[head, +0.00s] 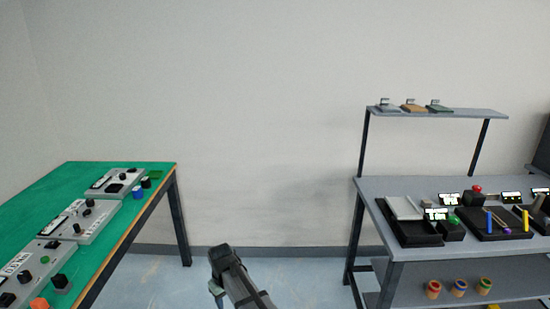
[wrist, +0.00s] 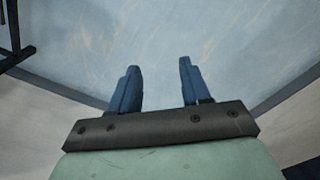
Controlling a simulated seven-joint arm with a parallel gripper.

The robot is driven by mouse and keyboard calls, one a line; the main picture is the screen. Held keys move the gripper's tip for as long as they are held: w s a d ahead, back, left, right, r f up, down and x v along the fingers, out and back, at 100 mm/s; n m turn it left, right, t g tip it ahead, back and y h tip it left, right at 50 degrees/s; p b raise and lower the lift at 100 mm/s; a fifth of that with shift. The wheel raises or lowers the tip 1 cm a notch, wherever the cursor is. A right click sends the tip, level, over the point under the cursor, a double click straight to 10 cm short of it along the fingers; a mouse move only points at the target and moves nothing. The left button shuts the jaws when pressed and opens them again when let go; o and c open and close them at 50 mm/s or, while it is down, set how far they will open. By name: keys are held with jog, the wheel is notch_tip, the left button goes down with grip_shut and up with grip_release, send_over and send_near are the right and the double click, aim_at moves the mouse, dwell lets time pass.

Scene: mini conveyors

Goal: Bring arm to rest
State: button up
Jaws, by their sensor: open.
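My gripper (wrist: 160,82) shows in the wrist view with its two blue fingers spread apart and nothing between them. It hangs over bare light-blue floor. In the head view my arm (head: 238,280) rises from the bottom edge, in the gap between the two tables. The fingers are hard to make out there. My arm is apart from both tables.
A green-topped table (head: 60,205) with grey control panels (head: 85,220) stands at left. A grey workbench (head: 375,205) with black trays (head: 415,235), an upper shelf (head: 445,113) and several coloured cups below stands at right. The floor (head: 300,270) between them is clear.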

jog(key=s+d+f+m, duration=0.2)
jog(key=s+d+m, duration=0.1)
jog(key=d, duration=0.8)
jog(key=s+d+f+m, duration=0.3)
jog(key=d, duration=0.8)
jog(key=s+d+f+m, duration=0.2)
jog(key=s+d, duration=0.2)
jog(key=d, duration=0.8)
jog(key=s+f+g, duration=0.3)
jog(key=s+f, duration=0.7)
jog(key=s, duration=0.4)
jog(key=s+f+g, duration=0.3)
jog(key=s+f, duration=0.8)
jog(key=s, duration=0.4)
jog(key=shift+s+a+g, duration=0.15)
jog(key=shift+s+g, duration=0.1)
jog(key=shift+g, duration=0.15)
